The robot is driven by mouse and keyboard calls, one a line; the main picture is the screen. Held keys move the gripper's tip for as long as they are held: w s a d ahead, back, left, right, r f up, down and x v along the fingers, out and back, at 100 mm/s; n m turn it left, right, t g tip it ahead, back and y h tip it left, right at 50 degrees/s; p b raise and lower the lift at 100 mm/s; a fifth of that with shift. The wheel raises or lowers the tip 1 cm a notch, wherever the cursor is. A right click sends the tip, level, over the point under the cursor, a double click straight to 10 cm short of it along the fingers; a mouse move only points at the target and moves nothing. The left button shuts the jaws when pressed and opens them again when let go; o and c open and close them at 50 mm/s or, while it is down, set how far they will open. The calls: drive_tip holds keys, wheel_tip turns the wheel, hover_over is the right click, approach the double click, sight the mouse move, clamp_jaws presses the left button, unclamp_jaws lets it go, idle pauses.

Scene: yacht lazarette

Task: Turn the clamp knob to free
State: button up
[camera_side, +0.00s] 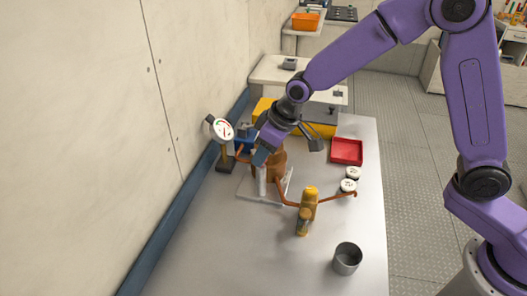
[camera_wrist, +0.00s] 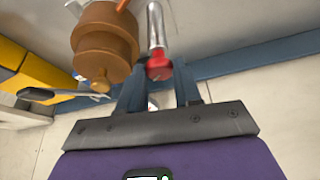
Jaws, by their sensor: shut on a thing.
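A red knob (camera_wrist: 158,68) sits at the end of a bright metal post (camera_wrist: 155,25) in the wrist view; I take it to be the clamp knob. My gripper (camera_wrist: 160,85) has its two blue-grey fingers on either side of the knob, shut on it. In the side view my gripper (camera_side: 262,156) reaches down beside a brown-copper cylinder body (camera_side: 272,167) on a pale base plate (camera_side: 250,190), and it hides the knob. The cylinder body also shows in the wrist view (camera_wrist: 103,42), left of the knob. The knob's turn position cannot be read.
A dial gauge (camera_side: 222,130) stands at the left near the wall. A yellow bottle (camera_side: 307,205) and a grey cup (camera_side: 347,259) stand in front. A copper pipe (camera_side: 335,197) extends right. A red tray (camera_side: 347,151) and a yellow case (camera_side: 320,129) lie behind. The front-left bench is clear.

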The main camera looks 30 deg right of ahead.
drive_tip(key=n, duration=0.2)
drive_tip(key=n+g+y, duration=0.1)
drive_tip(key=n, duration=0.1)
drive_tip(key=n+g, duration=0.1)
drive_tip(key=n, duration=0.1)
drive_tip(key=shift+w+d+y, duration=0.2)
drive_tip(key=shift+w+y, duration=0.05)
drive_tip(key=shift+y, duration=0.05)
drive_tip(key=n+g, duration=0.1)
drive_tip(key=n, duration=0.4)
drive_tip(key=shift+w+g, duration=0.15)
drive_tip(key=shift+g, duration=0.25)
drive_tip(key=o, duration=1)
drive_tip(key=shift+o, duration=0.2)
drive_tip(key=shift+r, duration=0.1)
drive_tip(key=v, duration=1.7)
drive_tip(key=shift+d, duration=0.3)
